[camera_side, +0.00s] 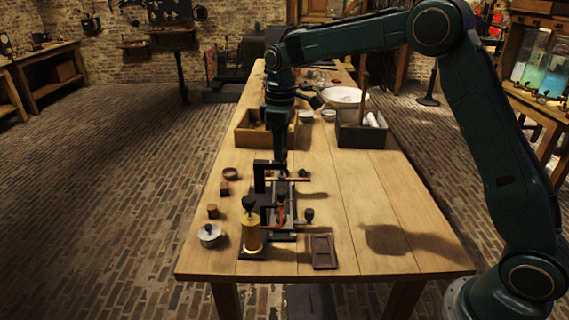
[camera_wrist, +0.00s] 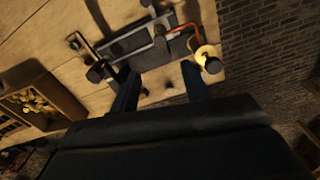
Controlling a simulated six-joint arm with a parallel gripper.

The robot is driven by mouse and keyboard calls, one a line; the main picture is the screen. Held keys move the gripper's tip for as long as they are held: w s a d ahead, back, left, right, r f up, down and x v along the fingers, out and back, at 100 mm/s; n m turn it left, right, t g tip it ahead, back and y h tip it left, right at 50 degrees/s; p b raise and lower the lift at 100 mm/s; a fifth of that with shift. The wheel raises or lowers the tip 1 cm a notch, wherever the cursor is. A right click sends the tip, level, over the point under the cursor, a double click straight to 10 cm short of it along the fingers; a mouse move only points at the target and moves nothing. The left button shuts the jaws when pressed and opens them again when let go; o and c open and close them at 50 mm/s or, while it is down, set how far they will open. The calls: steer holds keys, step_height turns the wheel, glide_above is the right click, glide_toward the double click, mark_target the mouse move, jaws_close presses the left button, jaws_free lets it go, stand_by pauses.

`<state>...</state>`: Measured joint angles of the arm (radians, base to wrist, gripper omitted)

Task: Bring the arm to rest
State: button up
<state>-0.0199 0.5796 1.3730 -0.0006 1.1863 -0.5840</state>
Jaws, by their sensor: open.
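My gripper (camera_side: 282,170) points down over the middle of the wooden table (camera_side: 370,215), above the far end of a dark apparatus (camera_side: 285,225). In the wrist view, the two fingers of my gripper (camera_wrist: 158,70) stand apart with nothing held between them. The apparatus carries a brass cylinder (camera_side: 251,232) with a dark knob, which also shows in the wrist view (camera_wrist: 207,56). A red-orange curved piece (camera_side: 270,221) runs beside it. In the side view, I cannot tell whether the fingertips touch the apparatus.
A dark rectangular tray (camera_side: 323,251) lies right of the apparatus. A lidded pot (camera_side: 210,235) and small brown pieces (camera_side: 224,188) lie left. A wooden box (camera_side: 241,140) and a dark box (camera_side: 361,138) stand farther back. The front right tabletop is clear.

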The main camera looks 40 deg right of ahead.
steer(key=shift+r, duration=0.3)
steer(key=s+r+m+t, duration=0.1)
steer(key=s+r+m, duration=0.1)
steer(key=s+r, duration=0.55)
steer(key=s+r+m+t, duration=0.2)
steer(key=s+r, duration=0.2)
steer(key=s, duration=0.6)
steer(key=s+d+f+m+t, duration=0.1)
steer(key=s+f+m+t, duration=0.1)
steer(key=s, duration=1.5)
steer(key=shift+s+f+m+t, duration=0.15)
steer(key=shift+f+m+t, duration=0.25)
steer(key=shift+f, duration=0.5)
